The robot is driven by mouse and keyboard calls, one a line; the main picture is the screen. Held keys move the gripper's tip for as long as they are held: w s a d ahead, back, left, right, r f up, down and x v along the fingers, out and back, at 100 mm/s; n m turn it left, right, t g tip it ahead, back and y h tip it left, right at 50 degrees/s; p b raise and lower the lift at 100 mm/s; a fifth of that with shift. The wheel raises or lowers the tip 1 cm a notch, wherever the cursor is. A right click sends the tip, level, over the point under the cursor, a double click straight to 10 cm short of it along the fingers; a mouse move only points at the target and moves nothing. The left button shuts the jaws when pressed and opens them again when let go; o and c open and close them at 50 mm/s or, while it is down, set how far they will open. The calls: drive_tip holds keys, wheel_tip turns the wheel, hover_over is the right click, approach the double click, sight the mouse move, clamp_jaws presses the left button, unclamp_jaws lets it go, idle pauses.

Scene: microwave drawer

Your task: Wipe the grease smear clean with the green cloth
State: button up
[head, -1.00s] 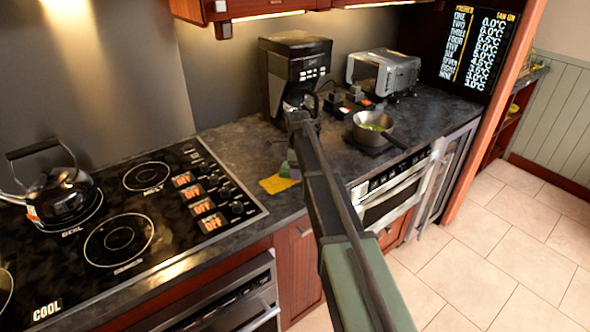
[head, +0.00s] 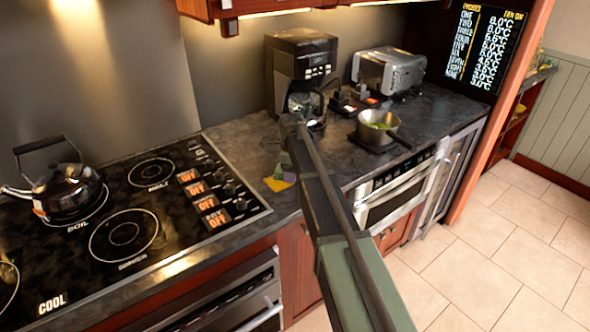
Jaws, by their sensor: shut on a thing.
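My gripper (head: 287,161) is at the end of my arm, low over the counter just right of the cooktop. It is small and partly hidden by my arm. A small green patch, likely the green cloth (head: 290,177), shows at its tips, against or very close to the counter. A flat yellow-orange patch (head: 277,184) lies on the counter directly beside and under it. I cannot tell for certain whether this patch is the grease smear. No other smear can be made out.
The black cooktop (head: 130,215) with a kettle (head: 67,190) is on the left. A coffee maker (head: 300,75) stands behind my gripper. Some dark counter (head: 235,140) behind the gripper is clear.

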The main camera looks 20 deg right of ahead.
sight(270, 184)
drive_tip(key=shift+s+a, duration=0.35)
drive_tip(key=shift+a, duration=0.8)
drive_tip(key=shift+s+a, duration=0.3)
drive_tip(key=shift+a, duration=0.85)
drive_tip(key=shift+s+a, duration=0.35)
drive_tip(key=shift+a, duration=0.8)
drive_tip(key=shift+s+a, duration=0.35)
drive_tip(key=shift+a, duration=0.2)
drive_tip(key=shift+s+a, duration=0.25)
drive_tip(key=shift+a, duration=0.4)
drive_tip(key=shift+c, duration=1.3)
drive_tip(key=shift+f, duration=0.1)
drive_tip(key=shift+c, duration=1)
drive_tip(key=shift+w+d, duration=0.1)
drive_tip(key=shift+w, duration=0.05)
drive_tip(key=shift+c, duration=0.5)
drive_tip(key=shift+w+d+r, duration=0.25)
drive_tip(key=shift+w+d, duration=0.25)
drive_tip(key=shift+w, duration=0.05)
